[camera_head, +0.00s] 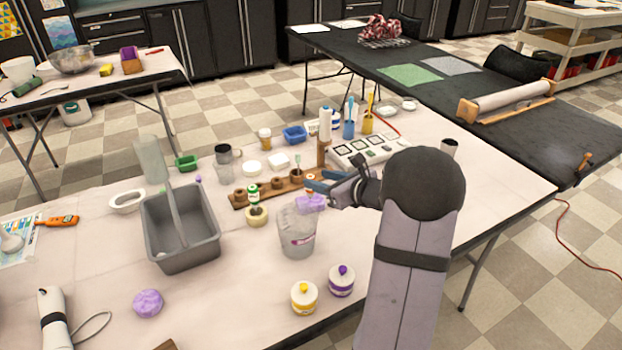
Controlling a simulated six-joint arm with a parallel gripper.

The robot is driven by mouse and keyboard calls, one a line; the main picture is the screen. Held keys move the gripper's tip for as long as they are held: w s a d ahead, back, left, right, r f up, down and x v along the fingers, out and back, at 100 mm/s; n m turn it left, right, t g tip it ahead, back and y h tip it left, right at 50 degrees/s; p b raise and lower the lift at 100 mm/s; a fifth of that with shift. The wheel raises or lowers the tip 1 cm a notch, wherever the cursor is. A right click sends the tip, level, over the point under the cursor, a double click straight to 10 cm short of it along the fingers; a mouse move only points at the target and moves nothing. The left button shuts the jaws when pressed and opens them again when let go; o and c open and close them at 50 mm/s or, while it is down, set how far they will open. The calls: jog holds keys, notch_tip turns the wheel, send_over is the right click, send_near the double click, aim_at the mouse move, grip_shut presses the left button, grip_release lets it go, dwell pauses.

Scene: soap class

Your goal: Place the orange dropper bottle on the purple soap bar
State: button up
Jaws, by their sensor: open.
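A purple soap bar (312,203), a lavender block, sits at the right end of the wooden holder in the middle of the near table. A small orange-and-white bottle top (310,178), which looks like the orange dropper bottle, shows just above this bar. The bottle seems to stand on the bar, but its lower part is mostly hidden by my gripper. My gripper (315,184) is open, its blue-grey fingers at the bottle just above the bar. I cannot tell whether they touch it. A round purple soap (148,303) lies at the front left.
A grey caddy (178,240) stands left, and a translucent bucket (296,232) stands just in front of the bar. Two white jars (304,297) are at the front.

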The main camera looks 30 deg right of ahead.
jog(key=shift+v, duration=1.6)
